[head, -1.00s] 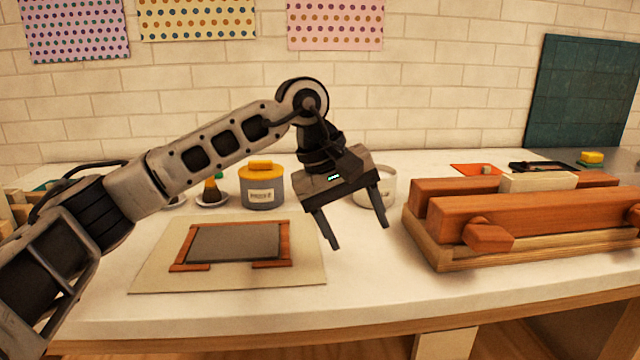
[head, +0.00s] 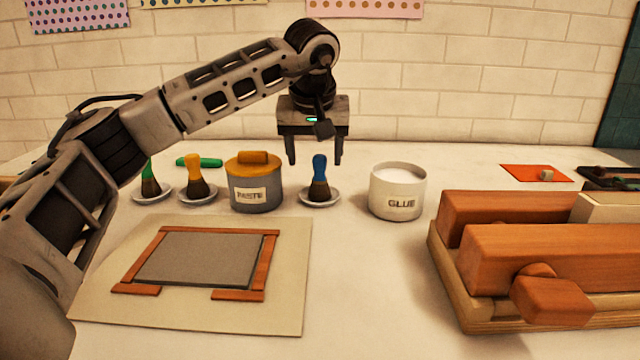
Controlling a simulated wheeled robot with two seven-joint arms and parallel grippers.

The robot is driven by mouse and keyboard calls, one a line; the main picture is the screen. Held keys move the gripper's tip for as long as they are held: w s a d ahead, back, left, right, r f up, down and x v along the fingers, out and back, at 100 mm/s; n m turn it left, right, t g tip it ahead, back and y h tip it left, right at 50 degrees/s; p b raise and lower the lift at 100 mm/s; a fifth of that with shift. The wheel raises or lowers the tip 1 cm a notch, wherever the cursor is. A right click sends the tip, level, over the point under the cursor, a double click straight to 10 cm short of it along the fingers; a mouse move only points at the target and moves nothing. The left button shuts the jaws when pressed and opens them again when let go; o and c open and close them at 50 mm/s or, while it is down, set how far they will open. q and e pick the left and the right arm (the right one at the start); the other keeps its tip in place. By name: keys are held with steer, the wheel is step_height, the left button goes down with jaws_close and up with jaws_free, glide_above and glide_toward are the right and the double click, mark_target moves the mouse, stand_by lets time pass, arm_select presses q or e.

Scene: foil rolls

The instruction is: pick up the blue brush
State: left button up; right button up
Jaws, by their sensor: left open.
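The blue brush (head: 320,170) stands upright, bristles down, on a small white saucer (head: 334,199) between the paste jar and the glue pot. Its handle is blue and its bristles are dark. My left gripper (head: 315,162) is open and points down at the brush, its two fingers apart. In the picture the top of the blue handle shows between the fingertips. I cannot tell whether the fingers are around the handle or behind it. No contact shows. My right gripper is not in view.
The grey paste jar (head: 257,190) with a yellow lid stands left of the brush, the white glue pot (head: 397,193) right. Yellow (head: 195,176) and green (head: 149,178) brushes stand farther left. A framed board (head: 200,257) lies in front; a wooden press (head: 540,255) fills the right.

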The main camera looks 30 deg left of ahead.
mark_target(319, 175)
arm_select(q)
steer(key=shift+w+d+x, duration=0.1)
steer(key=shift+d+x, duration=0.1)
steer(key=shift+x, duration=1.3)
steer(key=shift+w+d+x, duration=0.1)
steer(key=shift+d+x, duration=0.05)
steer(key=shift+x, duration=1.4)
steer(key=c, duration=1.1)
